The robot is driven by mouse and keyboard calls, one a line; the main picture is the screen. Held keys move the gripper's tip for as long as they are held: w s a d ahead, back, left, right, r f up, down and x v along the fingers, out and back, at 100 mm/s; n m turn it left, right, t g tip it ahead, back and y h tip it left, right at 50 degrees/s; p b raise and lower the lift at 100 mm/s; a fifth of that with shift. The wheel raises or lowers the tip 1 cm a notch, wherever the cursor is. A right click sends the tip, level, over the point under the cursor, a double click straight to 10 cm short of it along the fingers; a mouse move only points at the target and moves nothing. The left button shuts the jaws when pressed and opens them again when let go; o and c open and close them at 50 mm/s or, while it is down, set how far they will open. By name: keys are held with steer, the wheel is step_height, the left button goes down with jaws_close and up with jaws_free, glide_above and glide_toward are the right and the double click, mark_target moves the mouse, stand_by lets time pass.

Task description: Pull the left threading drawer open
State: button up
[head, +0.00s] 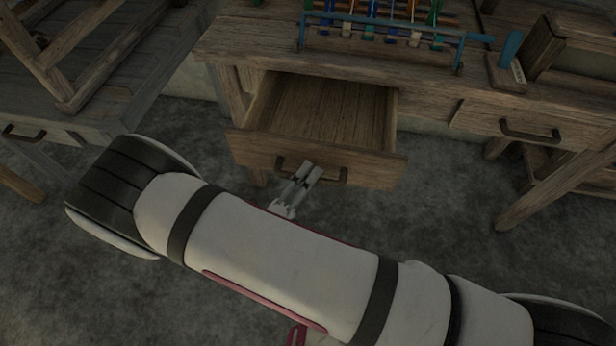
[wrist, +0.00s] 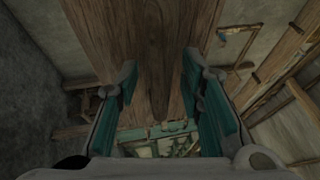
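The left threading drawer (head: 335,110) is pulled well out of the wooden bench. Its inside looks empty. Its front carries a dark bar handle (head: 333,177). My gripper (head: 308,172) is at the handle, its two pale fingers overlapping the middle of the bar in the head view. In the wrist view my gripper (wrist: 160,82) has its fingers spread apart, with teal pads facing each other and a wooden surface seen between them.
A shut drawer with a handle (head: 530,132) is to the right. Another wooden table (head: 110,95) stands at the left. The grey floor (head: 60,250) in front is clear apart from my arm.

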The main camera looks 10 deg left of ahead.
steer(key=v, duration=1.2)
steer(key=w+d+r+m+g+h, duration=0.3)
steer(key=w+d+r+m+g, duration=0.1)
steer(key=d+r+m+g, duration=0.6)
steer(key=w+d+r+m+g+h, duration=0.2)
steer(key=w+d+r+m+g, duration=0.2)
steer(key=d+r+m+g, duration=0.65)
steer(key=s+d+r+m+y, duration=0.5)
steer(key=d+r+m, duration=0.3)
steer(key=m, duration=0.5)
steer(key=s+d+r+m+t+y, duration=0.1)
steer(key=s+r+m+t+y, duration=0.1)
steer(key=s+m+y, duration=0.35)
steer(key=s+d+r+m+t+y, duration=0.25)
steer(key=s+m, duration=0.35)
steer(key=m, duration=0.3)
step_height(320, 180, up, 17)
steer(key=a+t+p, duration=0.1)
steer(key=t+p, duration=0.1)
steer(key=p, duration=1.4)
